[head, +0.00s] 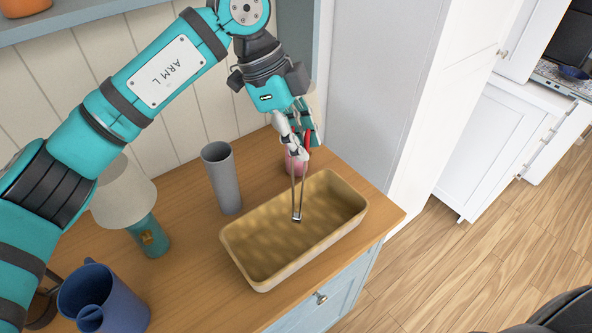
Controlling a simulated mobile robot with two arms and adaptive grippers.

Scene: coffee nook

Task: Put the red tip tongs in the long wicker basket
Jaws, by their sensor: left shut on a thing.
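My left gripper (299,146) points down above the far side of the long wicker basket (243,262). It is shut on the red tip tongs (300,185), with a bit of red showing at the fingers. The tongs hang nearly upright, and their thin metal lower end is over the basket's opening. I cannot tell whether that end touches the basket floor. The basket is tan, rectangular and looks empty inside. It stands on the wooden counter near the right front edge. My right gripper is not in view.
A grey tumbler (221,178) stands left of the basket. A pink item (294,163) is behind it, partly hidden by my gripper. A lamp (126,203) and a blue mug (102,300) stand at the left. The wooden counter (190,285) is bare just left of the basket.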

